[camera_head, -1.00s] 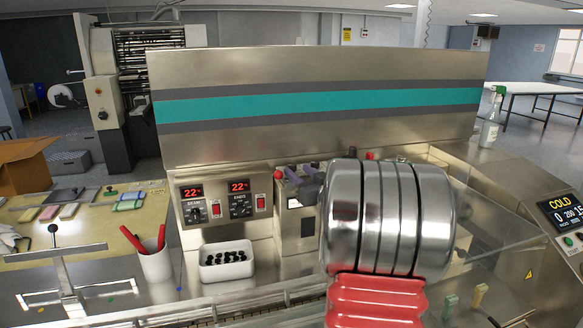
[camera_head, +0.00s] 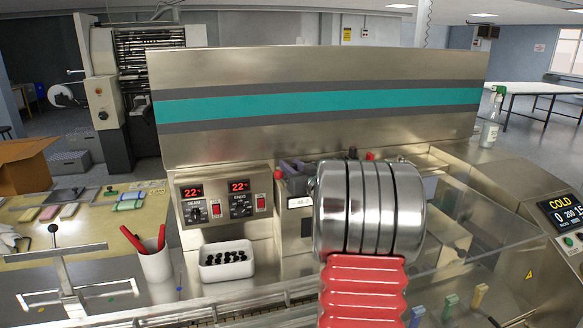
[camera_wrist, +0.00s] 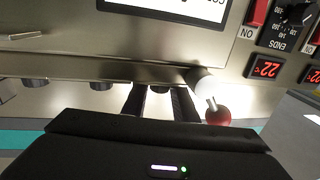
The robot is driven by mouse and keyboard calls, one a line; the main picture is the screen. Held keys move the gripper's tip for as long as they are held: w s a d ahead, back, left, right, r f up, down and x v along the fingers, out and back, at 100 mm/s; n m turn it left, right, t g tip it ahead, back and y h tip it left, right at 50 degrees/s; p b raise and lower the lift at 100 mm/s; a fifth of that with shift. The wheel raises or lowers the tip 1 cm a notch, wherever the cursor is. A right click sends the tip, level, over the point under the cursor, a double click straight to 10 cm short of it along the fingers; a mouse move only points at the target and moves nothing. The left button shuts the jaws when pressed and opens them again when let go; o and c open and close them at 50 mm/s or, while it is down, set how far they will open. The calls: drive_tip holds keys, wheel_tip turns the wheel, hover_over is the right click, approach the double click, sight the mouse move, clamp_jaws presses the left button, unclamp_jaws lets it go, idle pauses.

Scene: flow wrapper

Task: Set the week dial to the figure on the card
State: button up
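My gripper (camera_wrist: 159,105) shows in the wrist view as two dark fingers with a gap between them, so it is open. A small dark round knob (camera_wrist: 158,88) shows in the gap; I cannot tell whether the fingers touch it. More such knobs (camera_wrist: 101,85) stand in a row to the left. I cannot tell which is the week dial. Above them is a metal box face with a white, dark-framed panel (camera_wrist: 170,8), its figures cut off and upside down. In the head view the box's white panel (camera_head: 300,202) is too small to read, and my arm hides my gripper. I cannot identify the card.
A red ball knob (camera_wrist: 217,115) is close right of the fingers. Heater controls with red displays (camera_head: 192,191) are left of the box. A white tray of black pieces (camera_head: 226,272) and a cup with red pens (camera_head: 156,265) stand in front.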

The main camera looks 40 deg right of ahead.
clamp_jaws()
drive_tip(key=shift+w+r+m+h, duration=0.1)
drive_tip(key=shift+m+h, duration=0.3)
drive_tip(key=shift+h, duration=0.2)
drive_tip(key=shift+m+g+h, duration=0.4)
drive_tip(key=shift+g+h, duration=0.1)
drive_tip(key=shift+h, duration=0.1)
drive_tip(key=shift+o, duration=2)
unclamp_jaws()
drive_tip(key=shift+a, duration=0.1)
